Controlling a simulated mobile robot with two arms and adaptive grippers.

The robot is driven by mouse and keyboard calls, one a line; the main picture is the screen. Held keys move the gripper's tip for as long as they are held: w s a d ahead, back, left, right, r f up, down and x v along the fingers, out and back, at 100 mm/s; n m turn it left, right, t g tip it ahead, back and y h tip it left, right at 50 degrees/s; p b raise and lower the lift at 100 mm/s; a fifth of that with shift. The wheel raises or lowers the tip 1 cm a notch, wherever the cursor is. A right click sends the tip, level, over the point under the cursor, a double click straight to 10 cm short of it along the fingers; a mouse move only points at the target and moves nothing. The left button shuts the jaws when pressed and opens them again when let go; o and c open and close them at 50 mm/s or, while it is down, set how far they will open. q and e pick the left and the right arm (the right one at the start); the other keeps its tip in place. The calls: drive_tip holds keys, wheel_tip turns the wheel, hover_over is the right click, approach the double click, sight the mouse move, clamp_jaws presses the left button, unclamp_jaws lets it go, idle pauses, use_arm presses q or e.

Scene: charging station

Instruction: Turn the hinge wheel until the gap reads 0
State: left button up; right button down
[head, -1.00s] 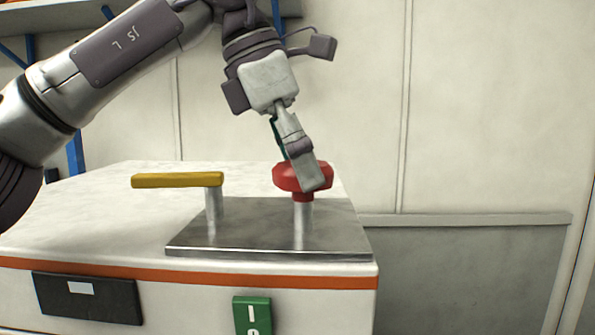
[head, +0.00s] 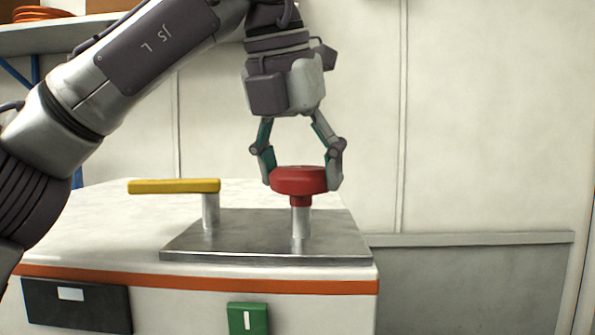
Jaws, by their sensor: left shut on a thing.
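A red wheel (head: 299,182) sits on a short metal post on a steel plate (head: 250,246). My left gripper (head: 303,180) comes down from above and is shut on the red wheel, with one finger at its left side and one at its right. A yellow lever (head: 174,186) on its own post stands left of the wheel on the same plate. No gap reading shows in the head view. My right gripper is not in view.
The plate lies on a white cabinet top (head: 110,213) with an orange edge stripe. A dark panel (head: 77,305) and a green tag (head: 248,319) are on the cabinet front. A shelf with orange items (head: 42,14) is at upper left. A plain wall stands behind.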

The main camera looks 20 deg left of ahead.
use_arm(q)
drive_tip(key=shift+r+n+y, duration=0.15)
drive_tip(key=shift+n+y, duration=0.25)
drive_tip(key=shift+n, duration=0.6)
drive_tip(key=n+y+p, duration=0.1)
drive_tip(key=n, duration=0.2)
drive_tip(key=shift+r+n+p, duration=0.1)
drive_tip(key=shift+n+p, duration=0.2)
drive_tip(key=shift+p, duration=0.05)
drive_tip(key=n+y+p, duration=0.1)
drive_tip(key=n, duration=0.1)
drive_tip(key=n+g+y+p, duration=0.1)
drive_tip(key=n, duration=0.1)
drive_tip(key=shift+w+d+n, duration=0.1)
drive_tip(key=shift+n, duration=0.3)
drive_tip(key=o, duration=0.9)
drive_tip(key=shift+o, duration=1.3)
drive_tip(key=shift+w, duration=0.1)
drive_tip(key=shift+w+a+f+g, duration=0.1)
drive_tip(key=shift+a+f+g, duration=0.1)
drive_tip(key=shift+f+g, duration=0.1)
